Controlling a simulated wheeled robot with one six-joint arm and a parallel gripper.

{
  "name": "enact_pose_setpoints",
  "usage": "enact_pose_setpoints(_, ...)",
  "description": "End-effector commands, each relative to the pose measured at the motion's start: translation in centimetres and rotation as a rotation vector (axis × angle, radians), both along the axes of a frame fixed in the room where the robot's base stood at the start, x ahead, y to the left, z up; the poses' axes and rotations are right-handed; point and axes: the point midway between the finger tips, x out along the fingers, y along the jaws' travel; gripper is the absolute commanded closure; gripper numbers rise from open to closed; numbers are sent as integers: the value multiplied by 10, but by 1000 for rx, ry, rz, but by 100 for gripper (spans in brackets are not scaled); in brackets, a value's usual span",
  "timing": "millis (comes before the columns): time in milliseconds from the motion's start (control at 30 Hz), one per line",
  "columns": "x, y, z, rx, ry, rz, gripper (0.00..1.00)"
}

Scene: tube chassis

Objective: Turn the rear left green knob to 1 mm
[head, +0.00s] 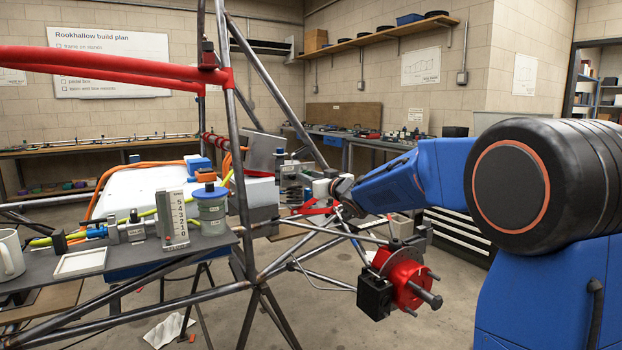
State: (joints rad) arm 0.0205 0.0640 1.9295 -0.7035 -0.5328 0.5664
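No green knob stands out clearly in the head view. My blue arm reaches in from the right, and my gripper (318,188) is small and far off, beside the upright chassis tubes. It is close to a cluster of small metal and dark parts (291,178). Its fingers blend into these parts, so I cannot tell their opening or any contact.
Chassis tubes (235,130) rise and cross left of my gripper. A red brake hub (408,284) is below my arm. A white mug (10,255) and a pale tray (80,263) sit on the dark shelf. Open floor shows at the lower middle.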

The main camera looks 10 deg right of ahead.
Motion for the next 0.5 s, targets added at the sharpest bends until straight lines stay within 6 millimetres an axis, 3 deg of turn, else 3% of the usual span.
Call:
enact_pose_setpoints(167, 0, 0, 0, 0, 0, 0, 69)
enact_pose_setpoints(300, 0, 0, 0, 0, 0, 0, 100)
enact_pose_setpoints(500, 0, 0, 0, -5, -2, 0, 99)
